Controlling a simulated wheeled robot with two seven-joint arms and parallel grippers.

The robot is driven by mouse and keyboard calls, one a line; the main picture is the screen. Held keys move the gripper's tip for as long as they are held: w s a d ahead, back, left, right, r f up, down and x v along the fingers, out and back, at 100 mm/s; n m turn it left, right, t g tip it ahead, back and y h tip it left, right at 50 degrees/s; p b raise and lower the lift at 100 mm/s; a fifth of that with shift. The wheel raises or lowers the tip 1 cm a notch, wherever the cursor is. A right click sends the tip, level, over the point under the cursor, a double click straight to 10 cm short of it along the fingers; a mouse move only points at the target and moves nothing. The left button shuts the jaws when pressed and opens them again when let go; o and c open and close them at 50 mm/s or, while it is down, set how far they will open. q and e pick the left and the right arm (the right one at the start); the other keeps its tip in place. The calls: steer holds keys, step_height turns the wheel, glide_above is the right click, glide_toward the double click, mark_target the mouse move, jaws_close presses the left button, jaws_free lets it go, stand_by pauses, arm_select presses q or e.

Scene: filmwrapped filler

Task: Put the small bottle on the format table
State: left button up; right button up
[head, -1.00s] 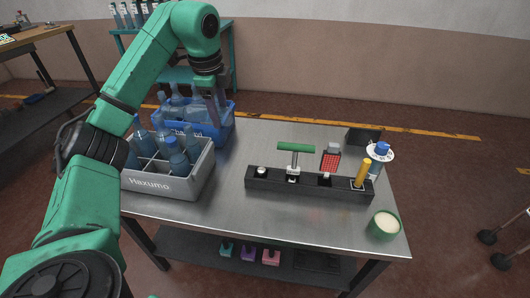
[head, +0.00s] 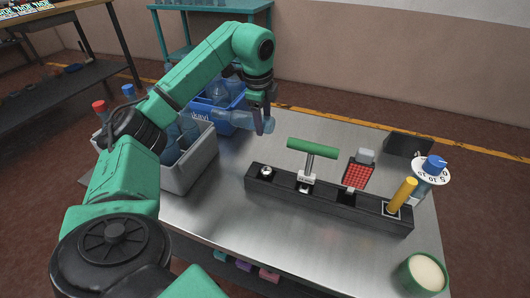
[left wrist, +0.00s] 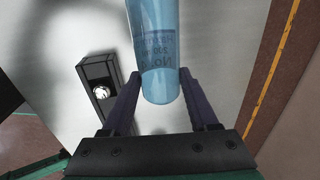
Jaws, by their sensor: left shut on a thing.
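My left gripper (head: 262,116) is shut on a translucent blue bottle (head: 236,119). My right gripper is not in view.
A grey crate (head: 195,165) with bottles stands at the table's left, partly behind my arm. A green cup (head: 424,273) stands front right.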

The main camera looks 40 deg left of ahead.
arm_select(q)
steer(key=x, duration=0.3)
steer(key=s+b+x, duration=0.1)
steer(key=x, duration=0.2)
steer(key=s+b+x, duration=0.1)
steer(key=x, duration=0.3)
steer(key=shift+w+d+f, duration=0.1)
steer(key=shift+d+f, duration=0.2)
steer(key=shift+d, duration=0.05)
steer(key=shift+f, duration=0.15)
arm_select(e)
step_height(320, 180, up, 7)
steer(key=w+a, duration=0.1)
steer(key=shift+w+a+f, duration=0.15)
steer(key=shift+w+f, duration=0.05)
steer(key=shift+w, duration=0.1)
arm_select(q)
steer(key=shift+f, duration=0.1)
steer(key=o, duration=1.3)
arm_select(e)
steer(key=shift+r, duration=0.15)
arm_select(q)
steer(key=shift+o, duration=0.2)
